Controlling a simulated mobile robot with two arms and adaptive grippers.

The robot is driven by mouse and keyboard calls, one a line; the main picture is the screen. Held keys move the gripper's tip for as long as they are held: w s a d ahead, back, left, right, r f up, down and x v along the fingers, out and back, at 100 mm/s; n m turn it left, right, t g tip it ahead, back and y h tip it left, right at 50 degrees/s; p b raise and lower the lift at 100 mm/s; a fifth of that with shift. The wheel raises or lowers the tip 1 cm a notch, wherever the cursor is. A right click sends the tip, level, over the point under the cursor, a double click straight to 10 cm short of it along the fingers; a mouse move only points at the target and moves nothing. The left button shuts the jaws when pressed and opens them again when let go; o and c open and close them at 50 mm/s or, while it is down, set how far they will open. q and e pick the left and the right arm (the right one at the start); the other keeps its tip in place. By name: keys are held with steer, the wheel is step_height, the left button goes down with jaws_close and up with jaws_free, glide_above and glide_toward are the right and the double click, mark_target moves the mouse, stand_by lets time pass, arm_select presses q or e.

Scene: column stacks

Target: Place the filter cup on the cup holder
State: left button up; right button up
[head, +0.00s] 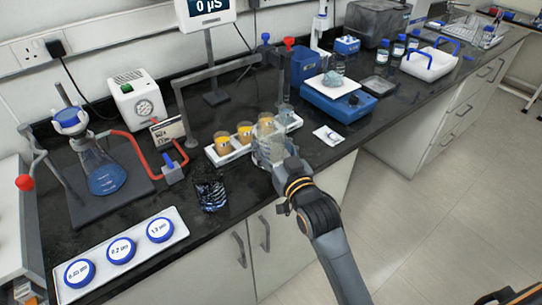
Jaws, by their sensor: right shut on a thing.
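My right gripper (268,150) reaches in from the lower right to the front edge of the bench. It is shut on a clear, pale cup, which I take to be the filter cup (265,131). The gripper hides much of this cup. The cup overlaps the right part of a white rack, which looks like the cup holder (226,158); I cannot tell whether they touch. Two cups with orange contents, a left one (222,143) and a middle one (245,132), stand upright in the rack. My left gripper is not in view.
A grey pipe frame (182,108) stands behind the rack. A flask (102,172) with a blue top is at the left. A white tray with blue discs (122,250) lies front left. A crumpled dark packet (210,195) lies nearby. A blue balance (338,103) stands right.

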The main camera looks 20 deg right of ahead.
mark_target(270, 157)
steer(key=shift+w+d+f, duration=0.1)
steer(key=shift+w+f, duration=0.4)
steer(key=shift+f, duration=0.05)
steer(key=shift+w+f, duration=0.25)
steer(key=f, duration=0.3)
steer(key=shift+w+f, duration=0.35)
steer(key=shift+f, duration=0.2)
steer(key=o, duration=1.2)
steer(key=shift+c, duration=0.2)
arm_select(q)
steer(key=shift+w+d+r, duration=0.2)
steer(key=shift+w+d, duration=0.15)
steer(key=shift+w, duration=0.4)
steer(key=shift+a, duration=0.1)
